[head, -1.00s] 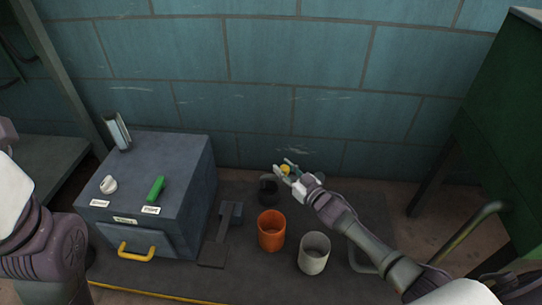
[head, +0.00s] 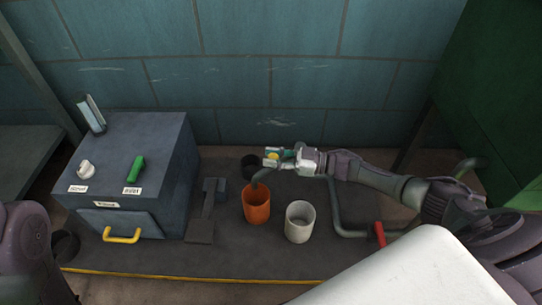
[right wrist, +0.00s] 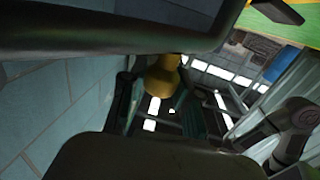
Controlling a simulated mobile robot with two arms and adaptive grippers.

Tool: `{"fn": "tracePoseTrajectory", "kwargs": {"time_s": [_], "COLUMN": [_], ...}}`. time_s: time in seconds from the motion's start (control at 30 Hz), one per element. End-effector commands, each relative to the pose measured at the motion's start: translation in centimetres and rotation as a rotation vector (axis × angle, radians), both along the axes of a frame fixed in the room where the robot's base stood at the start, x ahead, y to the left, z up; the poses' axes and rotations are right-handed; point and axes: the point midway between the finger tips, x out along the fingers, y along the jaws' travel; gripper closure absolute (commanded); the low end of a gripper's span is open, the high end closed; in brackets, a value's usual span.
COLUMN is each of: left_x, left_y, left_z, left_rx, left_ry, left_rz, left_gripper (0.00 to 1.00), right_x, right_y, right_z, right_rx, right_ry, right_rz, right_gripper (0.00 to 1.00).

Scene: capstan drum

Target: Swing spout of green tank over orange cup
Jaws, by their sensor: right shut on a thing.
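The orange cup (head: 257,208) stands upright on the dark floor mat. My right gripper (head: 274,158) is behind and above it, shut on a yellow knob (head: 272,155). The yellow knob also shows between the dark fingers in the right wrist view (right wrist: 163,78). A grey curved spout end (head: 262,174) comes down just below the gripper and overlaps the orange cup's back rim in the picture; the exact height above the cup is unclear. The green tank (head: 490,100) stands at the right. My right arm hides most of the spout. My left gripper is out of view.
A bent grey pipe (head: 334,208) and a red handle (head: 379,234) are farther right. A grey box (head: 145,160) with a yellow handle (head: 121,238) stands left.

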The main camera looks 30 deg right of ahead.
Motion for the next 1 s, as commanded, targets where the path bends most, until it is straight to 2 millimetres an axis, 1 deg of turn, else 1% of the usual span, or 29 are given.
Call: {"fn": "tracePoseTrajectory", "kwargs": {"time_s": [0.47, 0.5, 0.63, 0.67, 0.9, 1.0], "left_x": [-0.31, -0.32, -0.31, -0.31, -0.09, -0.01], "left_y": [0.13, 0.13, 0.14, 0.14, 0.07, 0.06], "left_z": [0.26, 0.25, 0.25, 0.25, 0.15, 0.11], "left_rx": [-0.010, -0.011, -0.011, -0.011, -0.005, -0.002], "left_ry": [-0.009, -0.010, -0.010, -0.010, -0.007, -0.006], "left_rz": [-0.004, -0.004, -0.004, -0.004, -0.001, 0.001], "left_gripper": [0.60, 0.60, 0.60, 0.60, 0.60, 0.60], "right_x": [-0.15, -0.15, -0.15, -0.14, -0.16, -0.36], "right_y": [-0.03, -0.03, -0.02, -0.01, -0.01, -0.33], "right_z": [0.02, 0.02, 0.02, 0.02, 0.01, -0.04], "right_rx": [0.000, 0.000, 0.000, 0.000, 0.000, -0.001], "right_ry": [0.000, 0.000, 0.000, 0.000, 0.000, 0.001], "right_rz": [0.014, 0.014, 0.014, 0.014, 0.014, 0.013], "right_gripper": [1.00, 0.66, 0.44, 0.42, 0.42, 0.42]}}
